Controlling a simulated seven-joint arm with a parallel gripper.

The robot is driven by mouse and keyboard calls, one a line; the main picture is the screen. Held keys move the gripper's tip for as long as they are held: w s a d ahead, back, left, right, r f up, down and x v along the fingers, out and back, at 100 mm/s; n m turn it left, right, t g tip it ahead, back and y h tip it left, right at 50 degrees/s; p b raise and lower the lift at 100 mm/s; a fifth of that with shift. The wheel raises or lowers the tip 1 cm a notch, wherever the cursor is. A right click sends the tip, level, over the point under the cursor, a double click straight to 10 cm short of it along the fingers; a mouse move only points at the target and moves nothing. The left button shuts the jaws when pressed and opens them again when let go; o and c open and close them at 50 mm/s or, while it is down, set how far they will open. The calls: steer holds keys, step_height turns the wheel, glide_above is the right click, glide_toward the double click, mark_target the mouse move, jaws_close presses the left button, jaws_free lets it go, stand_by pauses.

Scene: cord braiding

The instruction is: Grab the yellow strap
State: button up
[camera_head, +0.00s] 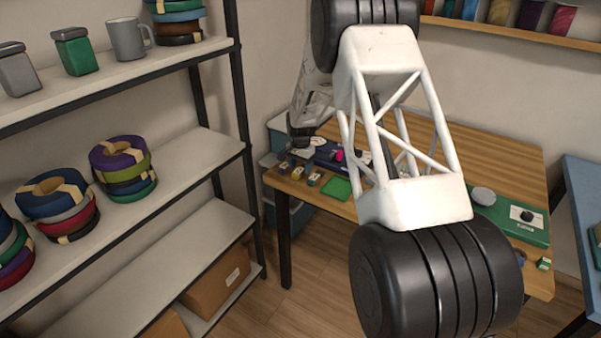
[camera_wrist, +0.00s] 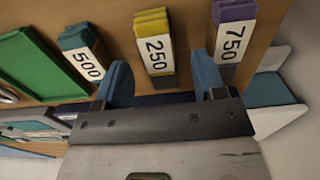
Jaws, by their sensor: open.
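The yellow strap (camera_wrist: 151,20) is a small folded bundle with a white "250" label, lying on the wooden table. In the wrist view it sits between the lines of my two blue fingers. My gripper (camera_wrist: 161,62) is open with nothing held. I cannot tell its height above the strap. In the head view the yellow strap (camera_head: 298,173) is small, in the middle of a short row near the table's front left corner. My gripper's end is by the dark wrist (camera_head: 300,136) there, and its fingers are not clear.
A teal strap (camera_wrist: 75,36) labelled "500" lies left of the yellow one, and a purple strap (camera_wrist: 235,12) labelled "750" lies right, close to a finger. A green tray (camera_wrist: 30,62) is farther left. A shelf rack (camera_head: 190,160) stands left of the table (camera_head: 500,150).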

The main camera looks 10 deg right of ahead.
steer(key=shift+f, duration=0.55)
steer(key=c, duration=1)
steer(key=shift+r, duration=0.15)
steer(key=shift+c, duration=0.2)
steer(key=shift+r, duration=0.8)
steer(key=shift+s+r, duration=0.15)
steer(key=shift+r, duration=0.8)
steer(key=s+r, duration=0.1)
steer(key=s, duration=1.4)
steer(key=shift+s+a+r, duration=0.15)
steer(key=shift+s+a, duration=0.15)
steer(key=shift+s, duration=0.05)
